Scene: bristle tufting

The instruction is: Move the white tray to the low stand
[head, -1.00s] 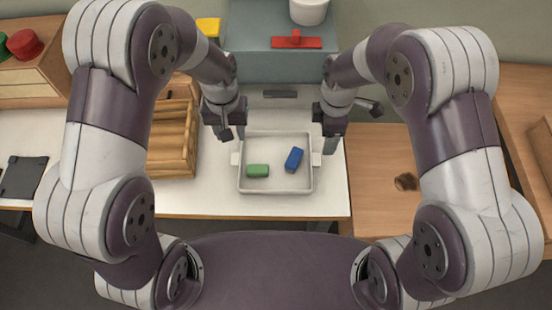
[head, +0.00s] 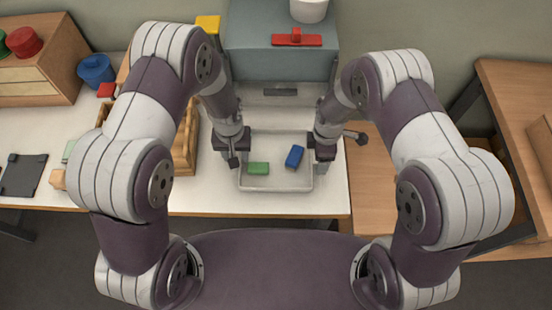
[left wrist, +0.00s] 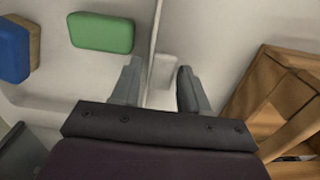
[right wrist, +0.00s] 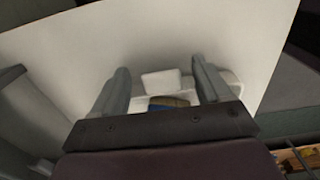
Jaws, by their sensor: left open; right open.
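The white tray (head: 276,190) sits on the white table with a green block (head: 258,168) and a blue block (head: 294,157) inside it. My left gripper (head: 233,163) is open at the tray's left end. In the left wrist view its fingers (left wrist: 158,88) stand on either side of the left handle (left wrist: 163,72). My right gripper (head: 322,163) is open at the tray's right end. In the right wrist view its fingers (right wrist: 160,82) flank the right handle (right wrist: 161,84). A wooden surface (head: 366,200), possibly the low stand, is right of the table, partly hidden by my right arm.
A wooden rack (head: 187,150) stands close left of the tray. A grey cabinet (head: 270,65) with a red-handled item (head: 297,40) and a white pot (head: 309,10) is behind. A blue container (head: 95,70) and a black pad (head: 22,175) are farther left.

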